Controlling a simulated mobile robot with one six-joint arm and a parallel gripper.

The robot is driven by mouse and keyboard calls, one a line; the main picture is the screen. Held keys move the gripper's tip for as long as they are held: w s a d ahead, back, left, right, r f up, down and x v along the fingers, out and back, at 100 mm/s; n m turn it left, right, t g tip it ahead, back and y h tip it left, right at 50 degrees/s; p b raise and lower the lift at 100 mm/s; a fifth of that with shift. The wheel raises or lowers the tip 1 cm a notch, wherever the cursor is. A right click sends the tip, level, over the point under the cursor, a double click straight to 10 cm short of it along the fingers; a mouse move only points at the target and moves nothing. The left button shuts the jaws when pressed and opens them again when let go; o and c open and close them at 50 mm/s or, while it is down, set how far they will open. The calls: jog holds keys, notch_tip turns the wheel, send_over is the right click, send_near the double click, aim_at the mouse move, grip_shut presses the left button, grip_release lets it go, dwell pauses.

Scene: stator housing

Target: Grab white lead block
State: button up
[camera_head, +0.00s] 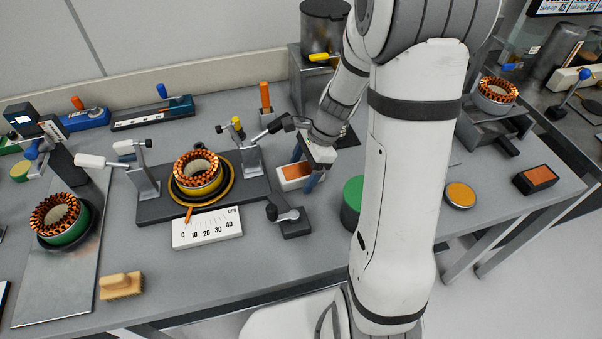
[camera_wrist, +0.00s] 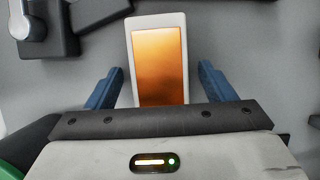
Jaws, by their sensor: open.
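The white lead block (camera_head: 293,171), a white rectangular block with an orange-copper top face, lies on the grey bench to the right of the stator fixture. In the wrist view the white lead block (camera_wrist: 159,60) is upright in the picture and centred between the fingers. My gripper (camera_head: 304,170) is open, with one blue finger on each side of the block's near end. In the wrist view my gripper (camera_wrist: 160,68) shows a clear gap between each finger and the block. The block's near edge is hidden by the gripper body.
The fixture (camera_head: 150,209) with a copper-wound stator (camera_head: 197,170) stands left of the block. A small dark lever clamp (camera_head: 291,222) sits in front. A green cylinder (camera_head: 351,203) stands to the right, partly behind my arm. A white scale plate (camera_head: 207,228) lies front left.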

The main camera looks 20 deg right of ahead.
jog(key=shift+c, duration=0.5)
jog(key=c, duration=1.1)
jog(key=shift+r, duration=0.1)
